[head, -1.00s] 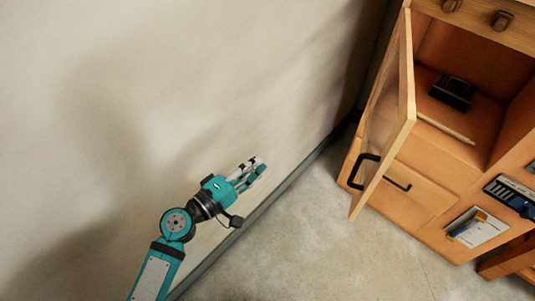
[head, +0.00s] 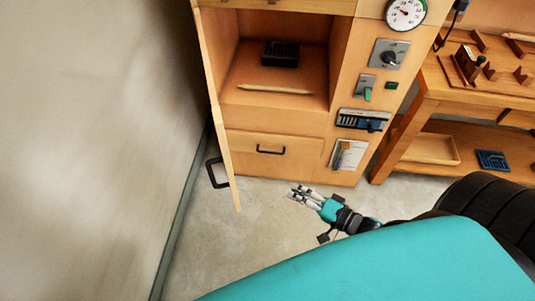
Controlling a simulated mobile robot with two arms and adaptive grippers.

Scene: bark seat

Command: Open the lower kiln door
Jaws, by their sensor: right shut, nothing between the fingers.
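The wooden kiln cabinet (head: 285,110) stands ahead with its compartment open to view. Its door (head: 219,120) is swung wide open at the left and shows nearly edge-on. The door's black handle (head: 214,173) is on its far left face, near the lower end. My right gripper (head: 300,193) is shut and empty, low in front of the cabinet. It is to the right of the door and apart from the door and its handle. My left gripper is not in view.
A drawer (head: 272,154) with a black handle is below the compartment, which holds a dark block (head: 280,53) and a pale stick (head: 275,89). A wall (head: 90,130) runs along the left. A wooden workbench (head: 430,85) stands right. Bare floor lies in front.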

